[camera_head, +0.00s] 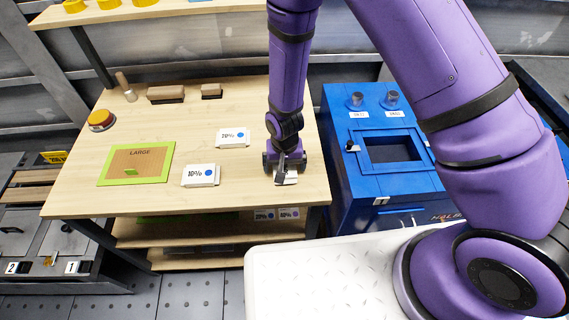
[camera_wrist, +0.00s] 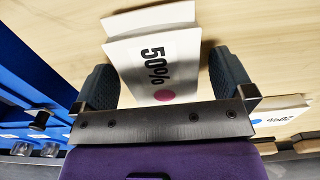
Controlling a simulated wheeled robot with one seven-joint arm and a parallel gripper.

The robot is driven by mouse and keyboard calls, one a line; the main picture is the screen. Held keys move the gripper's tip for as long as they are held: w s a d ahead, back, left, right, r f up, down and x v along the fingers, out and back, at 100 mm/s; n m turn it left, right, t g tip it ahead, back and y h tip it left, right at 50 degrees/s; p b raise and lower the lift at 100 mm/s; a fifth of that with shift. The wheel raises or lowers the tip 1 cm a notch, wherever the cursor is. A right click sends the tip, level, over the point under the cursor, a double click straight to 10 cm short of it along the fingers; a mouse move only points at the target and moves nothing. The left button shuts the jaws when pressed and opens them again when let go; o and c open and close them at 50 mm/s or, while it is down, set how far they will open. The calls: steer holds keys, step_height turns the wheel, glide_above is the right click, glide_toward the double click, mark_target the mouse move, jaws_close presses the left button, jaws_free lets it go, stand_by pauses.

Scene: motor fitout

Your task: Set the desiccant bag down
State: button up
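A white desiccant bag marked 50% with a pink dot (camera_wrist: 150,60) lies between the fingers of my gripper (camera_wrist: 165,85) in the wrist view. The fingers are wide apart, with a narrow gap showing between the bag and the right finger. In the head view my gripper (camera_head: 285,165) is low over the right part of the wooden bench top (camera_head: 230,95). The bag (camera_head: 290,178) shows just under it, at the bench surface. Whether the bag fully rests on the wood is hard to tell.
A blue cabinet (camera_head: 350,185) stands close on the right.

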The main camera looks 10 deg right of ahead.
steer(key=shift+r, duration=0.1)
step_height(320, 180, up, 12)
stand_by(0.7)
step_height(320, 180, up, 14)
steer(key=t, duration=0.1)
glide_above(285, 166)
steer(key=w+d, duration=0.1)
steer(key=d, duration=0.5)
steer(key=s+d+r+t+y, duration=0.1)
steer(key=s+d+r, duration=0.2)
steer(key=d+r, duration=0.6)
steer(key=s+d+r+t, duration=0.1)
steer(key=s+d+r, duration=0.3)
steer(key=s+r, duration=0.2)
steer(key=s+d+r+t+h, duration=0.1)
steer(key=s+d+r, duration=0.4)
steer(key=s, duration=0.5)
step_height(285, 166, up, 3)
steer(key=shift+s+d+f+t, duration=0.2)
steer(key=shift+s+d+t, duration=0.1)
steer(key=shift+t, duration=0.3)
